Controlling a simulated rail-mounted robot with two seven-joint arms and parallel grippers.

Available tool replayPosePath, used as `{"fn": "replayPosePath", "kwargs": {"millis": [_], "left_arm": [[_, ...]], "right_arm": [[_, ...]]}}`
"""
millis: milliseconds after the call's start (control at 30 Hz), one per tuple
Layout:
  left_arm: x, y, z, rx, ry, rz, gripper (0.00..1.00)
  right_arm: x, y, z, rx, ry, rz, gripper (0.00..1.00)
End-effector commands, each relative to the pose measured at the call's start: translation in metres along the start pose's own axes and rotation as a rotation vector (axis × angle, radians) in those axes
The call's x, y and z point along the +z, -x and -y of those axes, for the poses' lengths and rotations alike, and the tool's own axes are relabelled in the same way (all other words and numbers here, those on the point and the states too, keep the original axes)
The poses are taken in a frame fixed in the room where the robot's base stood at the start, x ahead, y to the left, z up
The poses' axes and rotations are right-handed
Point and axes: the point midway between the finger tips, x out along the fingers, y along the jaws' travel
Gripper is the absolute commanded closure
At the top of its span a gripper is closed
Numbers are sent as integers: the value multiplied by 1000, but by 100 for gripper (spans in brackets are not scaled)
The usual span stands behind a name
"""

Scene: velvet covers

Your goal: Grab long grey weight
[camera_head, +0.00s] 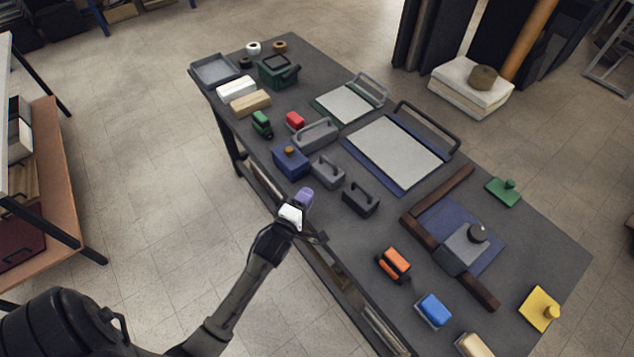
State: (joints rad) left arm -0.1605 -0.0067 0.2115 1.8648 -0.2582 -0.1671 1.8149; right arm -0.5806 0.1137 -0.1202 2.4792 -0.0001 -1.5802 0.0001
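The long grey weight (314,136) is a long grey block with a bar handle on top. It lies on the dark grey table (470,200), left of the middle. A shorter grey weight (327,174) with a handle and a black weight (361,201) sit nearer to me. My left gripper (303,226) is at the table's near edge, well short of the long grey weight and apart from it. A white piece (291,214) and a purple piece (305,196) show at its tip; I cannot tell whether it holds them. Its finger opening is unclear. My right gripper is out of view.
Close around the long weight are a red block (295,120), a green block (262,123), a blue box (291,163) with an orange knob, and a light pad in a green frame (335,118). A larger framed pad (394,152) lies to the right.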

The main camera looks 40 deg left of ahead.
Motion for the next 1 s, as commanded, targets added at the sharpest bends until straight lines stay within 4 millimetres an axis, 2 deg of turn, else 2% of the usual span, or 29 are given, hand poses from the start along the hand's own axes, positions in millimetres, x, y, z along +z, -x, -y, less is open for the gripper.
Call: {"fn": "replayPosePath", "kwargs": {"millis": [33,167,500,633,867,1000], "left_arm": [[0,-3,5,11,17,-1,73],[-1,-16,5,28,37,0,73],[-1,-71,3,27,38,0,73],[-1,-84,2,26,38,0,73],[-1,-94,2,26,38,0,73],[-2,-112,1,26,36,0,73]], "right_arm": [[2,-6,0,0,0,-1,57],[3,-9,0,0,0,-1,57],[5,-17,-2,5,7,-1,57],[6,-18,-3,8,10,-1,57],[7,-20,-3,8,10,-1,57],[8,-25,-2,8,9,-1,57]]}}
